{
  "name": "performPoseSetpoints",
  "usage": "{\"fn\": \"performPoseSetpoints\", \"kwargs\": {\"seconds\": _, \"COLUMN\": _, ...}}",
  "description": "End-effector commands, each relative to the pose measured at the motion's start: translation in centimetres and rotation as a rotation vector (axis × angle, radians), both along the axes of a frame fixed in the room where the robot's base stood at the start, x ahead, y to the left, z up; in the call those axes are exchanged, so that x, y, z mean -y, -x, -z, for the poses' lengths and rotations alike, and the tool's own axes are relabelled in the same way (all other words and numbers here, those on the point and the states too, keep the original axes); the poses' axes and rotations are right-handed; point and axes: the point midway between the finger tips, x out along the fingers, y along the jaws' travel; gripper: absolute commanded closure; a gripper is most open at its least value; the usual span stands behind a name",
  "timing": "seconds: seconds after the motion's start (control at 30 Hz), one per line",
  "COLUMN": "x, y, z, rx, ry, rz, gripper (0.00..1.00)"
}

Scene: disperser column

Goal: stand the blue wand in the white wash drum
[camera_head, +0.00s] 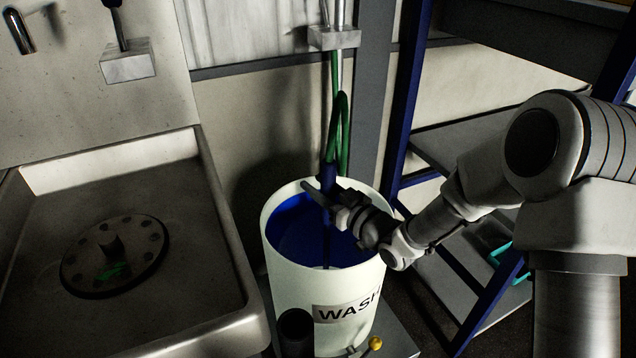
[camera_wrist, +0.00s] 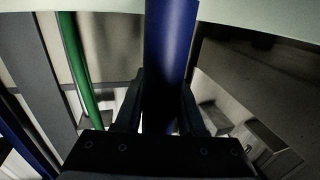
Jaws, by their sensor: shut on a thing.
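The white wash drum (camera_head: 290,292) stands in the middle of the head view, marked WASH, with a blue inside. My gripper (camera_head: 329,196) is over the drum's open mouth, near the rim, and is shut on the blue wand (camera_head: 327,232). The wand is about upright, its lower part running down against the blue inside. I cannot tell whether its lower end touches anything. In the wrist view the wand (camera_wrist: 171,45) rises between my two fingers (camera_wrist: 160,108). A pale curved edge, apparently the drum's rim (camera_wrist: 275,22), crosses the top.
A green hose (camera_head: 343,125) hangs from a bracket (camera_head: 334,38) above the drum. A steel sink (camera_head: 190,235) with a round drain plate (camera_head: 115,255) is left. A blue-framed rack (camera_head: 399,110) stands right, close to my arm. A yellow-knobbed tap (camera_head: 375,343) is at the drum's foot.

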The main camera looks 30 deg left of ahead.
Motion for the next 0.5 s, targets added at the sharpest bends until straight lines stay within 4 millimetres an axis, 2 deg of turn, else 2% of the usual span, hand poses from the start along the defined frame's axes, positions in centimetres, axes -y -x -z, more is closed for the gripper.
{"fn": "performPoseSetpoints", "kwargs": {"seconds": 0.33, "x": -0.05, "y": -0.02, "z": -0.18, "rx": 0.003, "ry": -0.003, "rz": 0.000, "gripper": 1.00}}
{"fn": "performPoseSetpoints", "kwargs": {"seconds": 0.37, "x": -0.05, "y": -0.02, "z": -0.18, "rx": 0.003, "ry": -0.003, "rz": 0.000, "gripper": 0.56}}
{"fn": "performPoseSetpoints", "kwargs": {"seconds": 0.5, "x": -0.04, "y": -0.02, "z": -0.13, "rx": 0.002, "ry": -0.001, "rz": 0.000, "gripper": 0.31}}
